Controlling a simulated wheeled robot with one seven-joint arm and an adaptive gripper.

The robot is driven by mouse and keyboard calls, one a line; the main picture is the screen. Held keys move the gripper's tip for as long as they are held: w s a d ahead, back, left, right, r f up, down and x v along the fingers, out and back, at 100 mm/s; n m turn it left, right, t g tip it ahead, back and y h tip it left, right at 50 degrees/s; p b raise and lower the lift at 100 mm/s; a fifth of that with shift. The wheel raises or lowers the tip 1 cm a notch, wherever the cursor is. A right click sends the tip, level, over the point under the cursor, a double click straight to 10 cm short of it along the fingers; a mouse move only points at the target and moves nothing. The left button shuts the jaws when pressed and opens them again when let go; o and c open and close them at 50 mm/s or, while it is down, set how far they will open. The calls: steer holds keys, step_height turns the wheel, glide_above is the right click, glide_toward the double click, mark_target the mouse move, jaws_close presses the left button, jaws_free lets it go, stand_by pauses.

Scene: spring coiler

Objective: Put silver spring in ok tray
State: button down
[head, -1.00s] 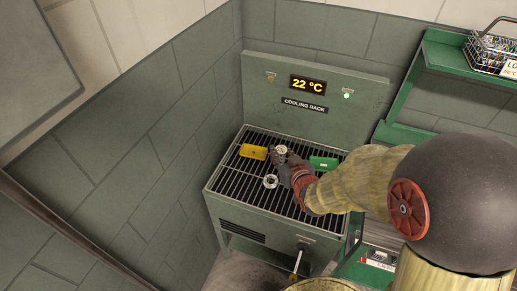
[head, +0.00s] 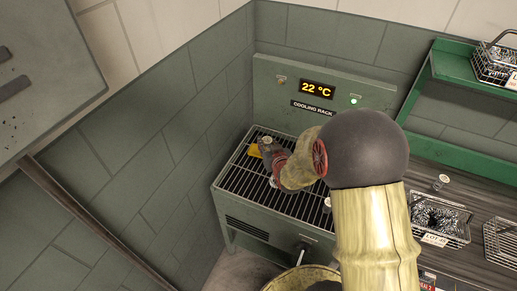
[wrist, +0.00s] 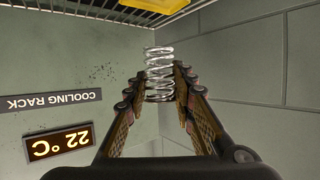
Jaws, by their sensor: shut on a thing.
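My gripper (head: 268,148) is over the cooling rack and shut on a silver spring (wrist: 159,72). In the wrist view the coil sits between the two fingertips (wrist: 158,90), clear of the rack bars. In the head view the spring shows only as a small pale spot at the fingertips. I cannot make out a tray marked OK; a wire tray (head: 498,243) is cut off at the right edge and its label is not readable.
A wire basket labelled LOT (head: 459,238) and a small metal piece (head: 441,182) are on the dark bench. A green shelf (head: 450,70) stands above.

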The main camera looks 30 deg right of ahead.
mark_target(264, 139)
steer(key=b+x, duration=0.1)
steer(key=x, duration=0.3)
steer(key=shift+w+d+f, duration=0.1)
steer(key=shift+w+f, duration=0.05)
steer(key=shift+f, duration=0.1)
steer(key=w+f+b, duration=0.1)
steer(key=w+f, duration=0.1)
steer(key=w+d+f, duration=0.1)
steer(key=w+f, duration=0.1)
steer(key=f, duration=0.1)
steer(key=shift+w+d+f+b, duration=0.1)
steer(key=shift+b, duration=0.3)
steer(key=shift+w+f+b, duration=0.2)
steer(key=shift+f+b, duration=0.5)
steer(key=shift+f, duration=0.95)
steer(key=shift+f, duration=0.25)
steer(key=c, duration=1.5)
jaws_free()
steer(key=shift+r, duration=0.1)
steer(key=shift+r, duration=0.1)
